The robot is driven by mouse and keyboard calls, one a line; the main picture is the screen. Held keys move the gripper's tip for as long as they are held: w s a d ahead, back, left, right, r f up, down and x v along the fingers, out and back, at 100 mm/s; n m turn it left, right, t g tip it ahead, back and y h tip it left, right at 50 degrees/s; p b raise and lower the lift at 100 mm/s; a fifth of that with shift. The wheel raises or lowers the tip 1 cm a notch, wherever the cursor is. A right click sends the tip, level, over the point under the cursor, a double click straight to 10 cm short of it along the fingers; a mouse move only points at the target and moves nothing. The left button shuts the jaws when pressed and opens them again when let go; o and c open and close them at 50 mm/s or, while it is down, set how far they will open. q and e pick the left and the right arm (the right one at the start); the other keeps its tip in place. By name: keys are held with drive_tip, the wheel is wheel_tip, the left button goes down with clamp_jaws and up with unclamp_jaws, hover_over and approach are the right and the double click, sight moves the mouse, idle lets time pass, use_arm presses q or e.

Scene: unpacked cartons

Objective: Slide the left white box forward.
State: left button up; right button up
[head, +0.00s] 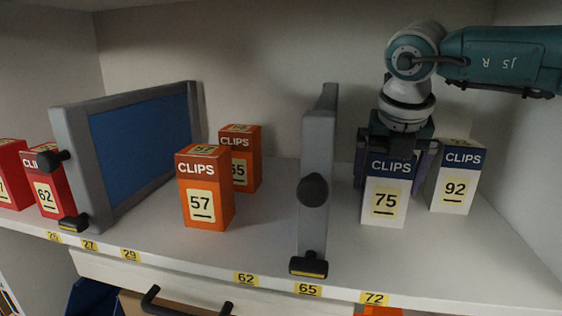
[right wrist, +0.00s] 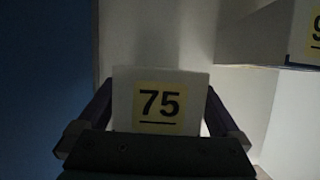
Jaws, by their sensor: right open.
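The left white box (head: 384,205) has a blue CLIPS band and the number 75. It stands upright on the shelf, right of the upright grey divider. My right gripper (head: 396,160) is behind and above this box, its body partly hidden by it. In the right wrist view a white face marked 75 (right wrist: 160,101) lies between the two open fingers, one on each side. Whether the fingers touch the box I cannot tell. The other white box (head: 457,180), marked 92, stands close to its right. My left gripper is not in view.
The grey divider (head: 316,170) stands left of the white boxes. Orange boxes 57 (head: 207,205) and 55 (head: 246,170) stand beyond it, then a blue-panelled divider (head: 145,140) and red boxes. The shelf (head: 425,258) is clear in front of box 75, up to its labelled edge.

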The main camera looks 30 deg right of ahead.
drive_tip(key=shift+w+d+f, duration=0.1)
drive_tip(key=shift+w+f, duration=0.1)
drive_tip(key=shift+f, duration=0.05)
drive_tip(key=c, duration=1.4)
